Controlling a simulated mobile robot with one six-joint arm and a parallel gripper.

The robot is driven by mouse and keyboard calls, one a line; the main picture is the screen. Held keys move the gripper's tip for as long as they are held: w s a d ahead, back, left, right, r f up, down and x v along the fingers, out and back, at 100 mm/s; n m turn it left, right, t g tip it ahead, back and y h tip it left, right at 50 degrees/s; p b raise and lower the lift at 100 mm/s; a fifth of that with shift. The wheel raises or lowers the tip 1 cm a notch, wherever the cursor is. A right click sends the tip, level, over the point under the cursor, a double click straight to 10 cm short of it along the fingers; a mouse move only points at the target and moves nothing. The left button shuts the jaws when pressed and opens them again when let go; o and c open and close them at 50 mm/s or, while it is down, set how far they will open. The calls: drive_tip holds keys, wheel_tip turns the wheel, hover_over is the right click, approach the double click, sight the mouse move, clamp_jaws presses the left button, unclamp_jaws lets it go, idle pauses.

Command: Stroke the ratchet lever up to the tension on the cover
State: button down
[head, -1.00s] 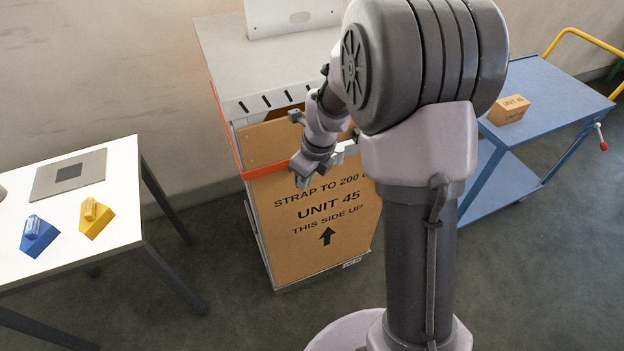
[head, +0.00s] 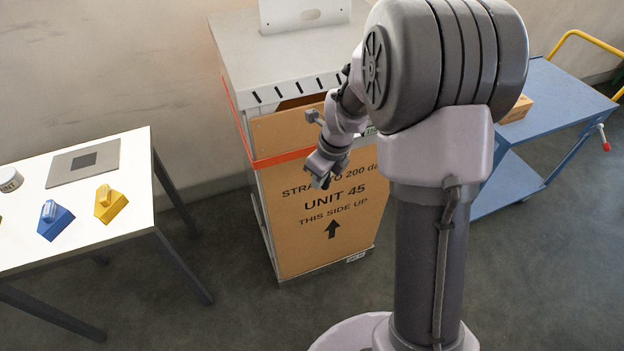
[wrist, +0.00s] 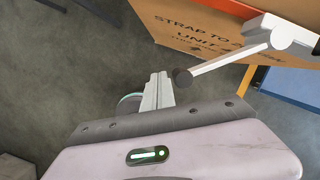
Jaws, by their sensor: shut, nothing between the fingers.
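The cover (head: 290,225) is a brown board on the front of a grey cabinet, printed "STRAP TO 200 da…", "UNIT 45" and "THIS SIDE UP". An orange-red strap (head: 275,160) crosses it. In the wrist view the ratchet (wrist: 285,32) is a pale block on the strap at upper right. Its lever (wrist: 225,59) slants down-left to a dark round knob (wrist: 182,77). My gripper (wrist: 157,90) is shut and empty, its fingertips just left of the knob; I cannot tell whether they touch it. In the head view my gripper (head: 321,182) is before the cover, and my arm hides the lever.
A white table (head: 110,230) at left holds a grey plate (head: 62,170), a blue block (head: 55,225), a yellow block (head: 110,204) and a round tin (head: 10,180). A blue trolley (head: 560,105) with a small box (head: 517,108) stands at right. Floor between table and cabinet is clear.

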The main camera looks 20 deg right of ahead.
drive_tip(key=a+p+v, duration=0.1)
drive_tip(key=p+v, duration=0.2)
drive_tip(key=v, duration=0.6)
drive_tip(key=shift+s+d+r, duration=0.15)
drive_tip(key=shift+r, duration=0.2)
idle(0.7)
